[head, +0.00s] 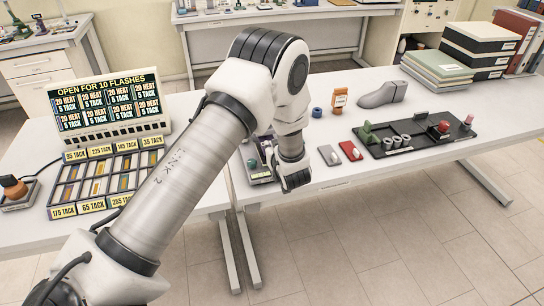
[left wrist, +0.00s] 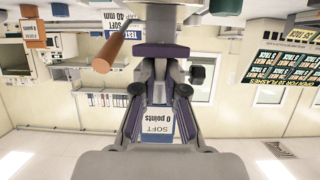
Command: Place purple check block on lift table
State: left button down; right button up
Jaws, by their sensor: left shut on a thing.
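My left gripper (head: 296,180) points down at the front edge of the table, just right of a small grey device with a purple part (head: 259,168). This device looks like the lift table; my arm partly hides it. The left wrist view appears upside down. In it, my left gripper (left wrist: 160,74) is shut, with a dark purple block (left wrist: 158,50) at its fingertips. The block is hidden in the head view. My right gripper is not in view.
A red block (head: 351,151) and a grey block (head: 329,155) lie to the right. A compartment rack (head: 100,180) stands left.

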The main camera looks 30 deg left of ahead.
pick_arm(q)
notch_tip(320, 180, down, 3)
jog(key=shift+r+b, duration=0.2)
jog(key=shift+b, duration=0.3)
jog(key=shift+w+a+f, duration=0.1)
jog(key=shift+w+f, duration=0.05)
jog(key=shift+f, duration=0.1)
jog(key=shift+w+a, duration=0.1)
jog(key=shift+a, duration=0.05)
jog(key=shift+f, duration=0.1)
jog(key=c, duration=1.2)
grip_release()
jog(key=shift+s, duration=0.2)
jog(key=shift+w, duration=0.15)
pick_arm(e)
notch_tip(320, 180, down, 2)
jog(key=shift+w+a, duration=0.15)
